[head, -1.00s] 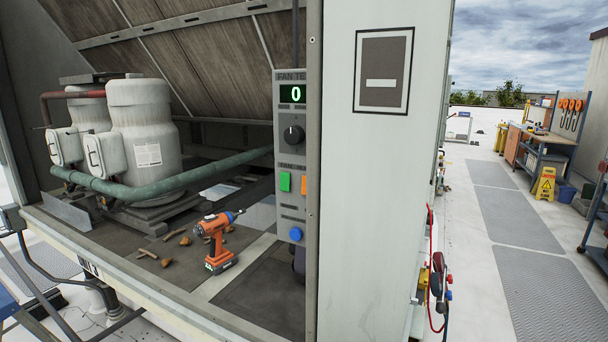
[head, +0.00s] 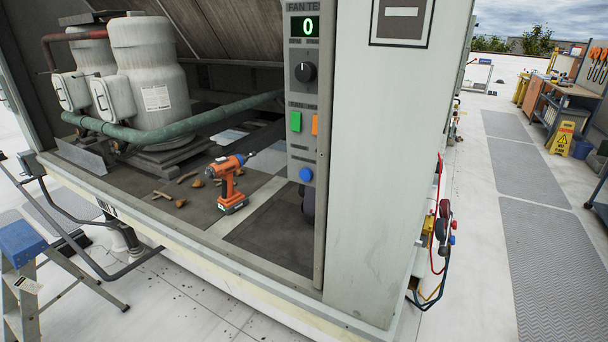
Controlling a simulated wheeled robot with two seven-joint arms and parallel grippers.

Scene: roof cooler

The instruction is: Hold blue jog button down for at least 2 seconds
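The blue jog button (head: 306,174) is a round button low on the grey fan test panel (head: 302,140), right of the middle in the head view. Nothing touches it. Above it on the panel are a green button (head: 295,121), an orange button (head: 315,125), a black knob (head: 305,72) and a display (head: 305,26) that reads 0 in green. Neither of my grippers is in the head view.
An orange drill (head: 230,184) stands on the cooler floor left of the panel, with brown debris beside it. A white cabinet wall (head: 375,170) is right of the panel. A stepladder (head: 22,262) stands at lower left.

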